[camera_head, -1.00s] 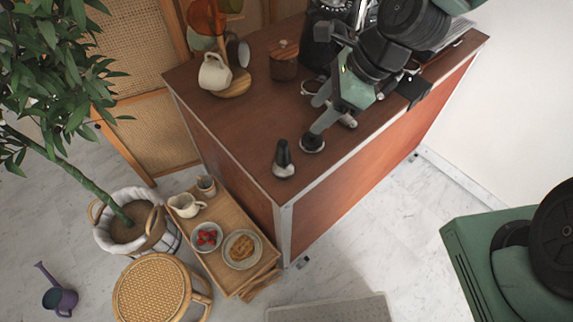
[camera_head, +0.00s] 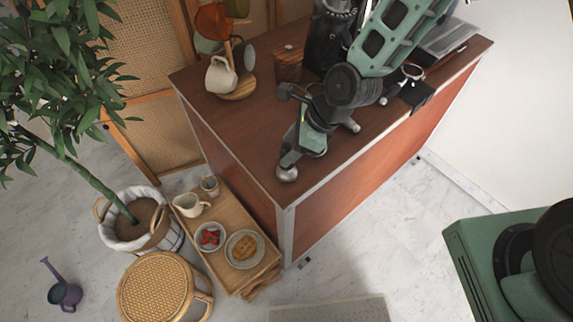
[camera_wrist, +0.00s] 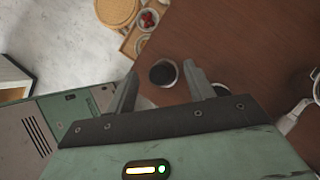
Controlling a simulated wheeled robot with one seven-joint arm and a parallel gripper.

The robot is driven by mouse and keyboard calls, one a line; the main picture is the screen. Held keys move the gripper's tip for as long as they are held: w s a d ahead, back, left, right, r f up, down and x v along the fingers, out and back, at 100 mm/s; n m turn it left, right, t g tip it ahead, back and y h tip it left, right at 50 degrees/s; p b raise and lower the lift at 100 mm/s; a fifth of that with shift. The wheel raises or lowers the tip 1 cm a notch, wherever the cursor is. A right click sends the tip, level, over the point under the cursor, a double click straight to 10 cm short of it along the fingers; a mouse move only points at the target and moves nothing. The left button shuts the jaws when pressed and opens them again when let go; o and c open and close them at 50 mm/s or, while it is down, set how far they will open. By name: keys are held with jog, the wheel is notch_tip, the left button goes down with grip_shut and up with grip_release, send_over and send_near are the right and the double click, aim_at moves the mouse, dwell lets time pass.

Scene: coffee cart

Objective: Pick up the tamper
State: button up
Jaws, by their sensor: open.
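The tamper (camera_head: 287,174) stands on the counter's near corner. In the head view only its silver base shows clearly, and my gripper (camera_head: 291,155) hides its black handle. In the wrist view the tamper (camera_wrist: 162,73) shows from above as a dark round top with a silver rim. My gripper (camera_wrist: 160,76) is open there, with one finger to the left of the tamper and one to its right. The fingers look apart from it. I cannot tell how far down they reach along the handle.
The brown counter (camera_head: 225,120) has a light metal edge close by the tamper. A mug rack (camera_head: 240,88) and wooden canister (camera_head: 288,65) stand farther back. A low tray table (camera_head: 223,212) with dishes is beside the counter. The wrist view shows a silver item (camera_wrist: 290,122) at right.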

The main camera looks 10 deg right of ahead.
jog(key=shift+x, duration=1)
jog(key=c, duration=1.1)
grip_shut()
